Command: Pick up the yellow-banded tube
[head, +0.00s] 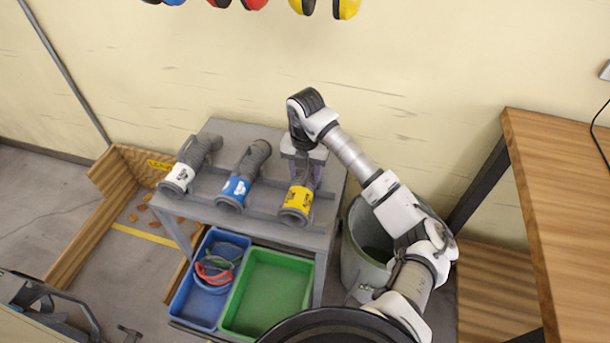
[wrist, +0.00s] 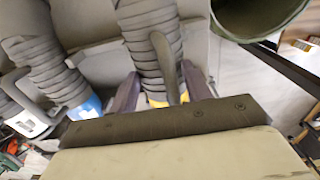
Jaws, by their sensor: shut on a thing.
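The yellow-banded tube (head: 298,200) lies at the right end of a row of grey ribbed tubes on the grey table (head: 215,208). My gripper (head: 303,160) is over its rear part, with its fingers on either side. In the wrist view my gripper (wrist: 160,92) is shut on the ribbed grey body of the yellow-banded tube (wrist: 153,50). Only a little of its yellow band shows there, behind the gripper's edge. The tube appears to be at about table level; I cannot tell whether it touches the top.
A blue-banded tube (head: 240,178) and a white-banded tube (head: 188,168) lie to the left. A blue bin (head: 190,300) and a green bin (head: 265,290) sit below. A round grey bin (head: 362,255) and a wooden table (head: 555,200) stand right.

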